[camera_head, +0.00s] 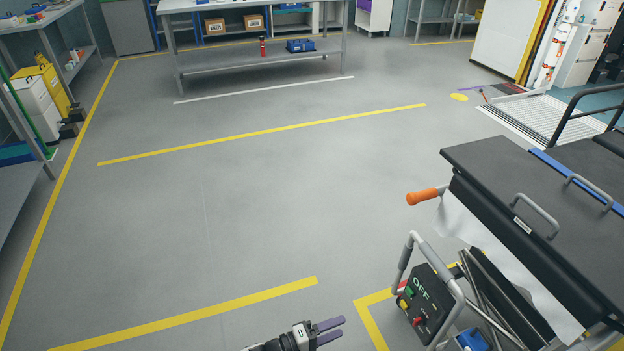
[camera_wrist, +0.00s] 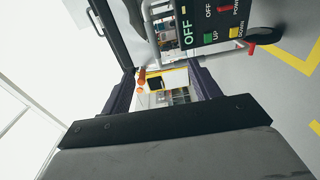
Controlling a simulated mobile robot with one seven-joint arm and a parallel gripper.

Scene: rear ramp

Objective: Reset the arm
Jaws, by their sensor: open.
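My gripper (camera_head: 332,331) shows at the bottom edge of the head view, low and to the left of the black bed or stretcher. Its two dark fingers point right and are spread apart, with nothing between them. In the wrist view my gripper (camera_wrist: 163,74) is also open, with a finger on each side of a gap. Through the gap an orange handle end and the far part of the room show. Most of my arm is outside the head view.
The black bed (camera_head: 560,190), with an orange handle (camera_head: 422,196) and a control box (camera_head: 428,302), stands at right. The box also shows in the wrist view (camera_wrist: 208,28). A workbench (camera_head: 255,62) stands at the back, shelving at left. The middle floor (camera_head: 240,210) is clear.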

